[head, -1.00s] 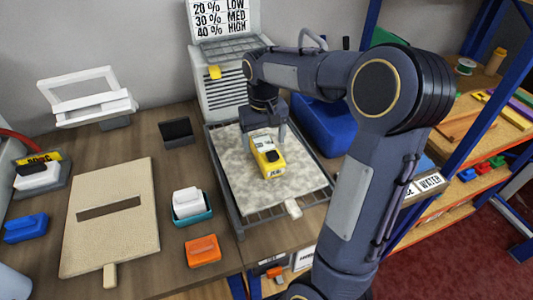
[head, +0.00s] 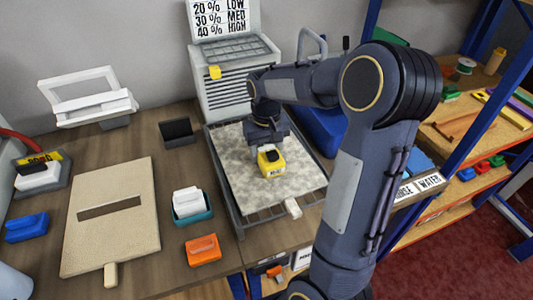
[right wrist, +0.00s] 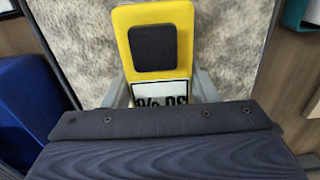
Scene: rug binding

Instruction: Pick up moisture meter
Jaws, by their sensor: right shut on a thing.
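The yellow moisture meter (head: 271,168) lies on the speckled grey rug piece (head: 300,187) in the metal tray. My right gripper (head: 268,152) is over it from above and hides its far half in the head view. In the right wrist view the meter (right wrist: 123,40) shows its black pad and a white display with upside-down figures. The grey fingers of the right gripper (right wrist: 160,92) are shut on its two sides near the display end. I cannot tell any gap between the meter and the rug. My left gripper is out of view.
A beige board (head: 110,220) with a slot, a teal tray with a white block (head: 190,203) and an orange block (head: 203,250) stand left of the tray. A white vented unit (head: 240,85) is behind it. A blue bin (head: 325,130) is at its right.

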